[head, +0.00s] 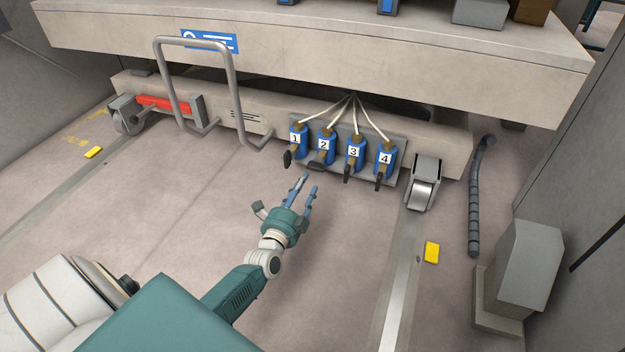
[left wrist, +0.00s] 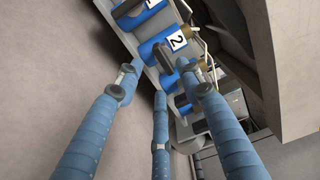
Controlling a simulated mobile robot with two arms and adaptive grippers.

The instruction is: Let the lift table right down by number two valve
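The lift table's pale deck (head: 330,75) stands above its base beam (head: 265,112), with a dark gap between. Four numbered blue valves sit on a grey plate on the beam, with pale hoses running up. My right gripper is out of view.
Number one valve (head: 298,139), number three valve (head: 355,151) and number four valve (head: 384,160) stand close beside number two. A grey tube handle (head: 207,95) rises at the left. The floor before the valves is clear.

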